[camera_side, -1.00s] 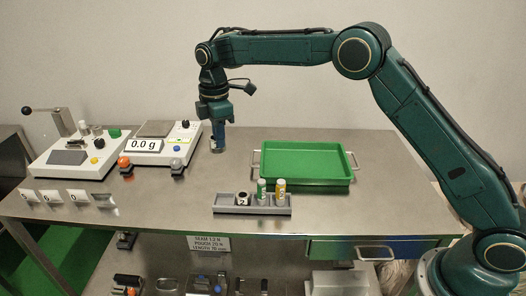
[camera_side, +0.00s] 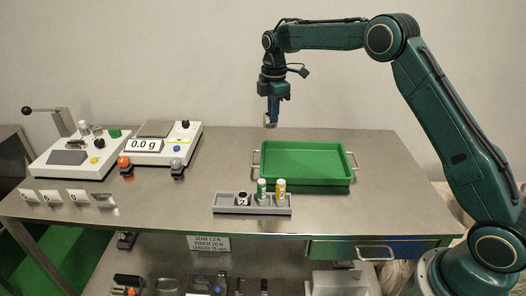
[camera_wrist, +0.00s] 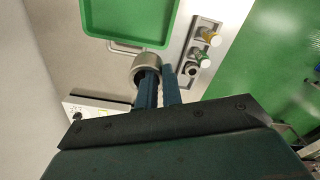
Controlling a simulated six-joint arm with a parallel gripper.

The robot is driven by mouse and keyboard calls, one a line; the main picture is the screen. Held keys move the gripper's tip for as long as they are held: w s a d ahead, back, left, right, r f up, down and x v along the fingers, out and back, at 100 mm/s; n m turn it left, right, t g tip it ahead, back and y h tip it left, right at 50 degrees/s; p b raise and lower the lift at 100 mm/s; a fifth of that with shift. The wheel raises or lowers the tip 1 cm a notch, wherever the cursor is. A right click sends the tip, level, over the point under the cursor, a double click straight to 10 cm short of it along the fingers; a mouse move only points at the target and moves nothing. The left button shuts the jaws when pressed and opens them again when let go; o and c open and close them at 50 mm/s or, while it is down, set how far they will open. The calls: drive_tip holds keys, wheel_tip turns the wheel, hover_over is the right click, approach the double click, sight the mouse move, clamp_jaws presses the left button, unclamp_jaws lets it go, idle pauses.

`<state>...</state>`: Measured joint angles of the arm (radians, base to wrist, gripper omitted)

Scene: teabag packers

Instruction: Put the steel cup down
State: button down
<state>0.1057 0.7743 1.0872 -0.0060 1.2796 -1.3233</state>
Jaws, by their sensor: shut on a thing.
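The steel cup (camera_side: 270,121) is a small grey metal cup held at the tip of my gripper (camera_side: 272,112). The cup partly covers the tray's handle in that view.
The empty green tray (camera_side: 305,182) has side handles. A scale (camera_side: 165,155) reading 0.0 g and a sealing machine (camera_side: 72,162) stand at left. The steel table (camera_side: 205,180) between scale and tray is clear.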

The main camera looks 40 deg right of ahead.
drive_tip(key=s+d, duration=0.4)
drive_tip(key=d, duration=1)
hover_over(306, 168)
drive_tip(key=shift+m, duration=0.4)
wheel_tip(306, 168, down, 16)
drive_tip(key=shift+r, duration=0.1)
drive_tip(key=shift+s, duration=0.1)
drive_tip(key=shift+f, duration=2.1)
drive_tip(key=shift+f, duration=0.15)
drive_tip(key=c, duration=1.6)
unclamp_jaws()
drive_tip(key=shift+o, duration=0.2)
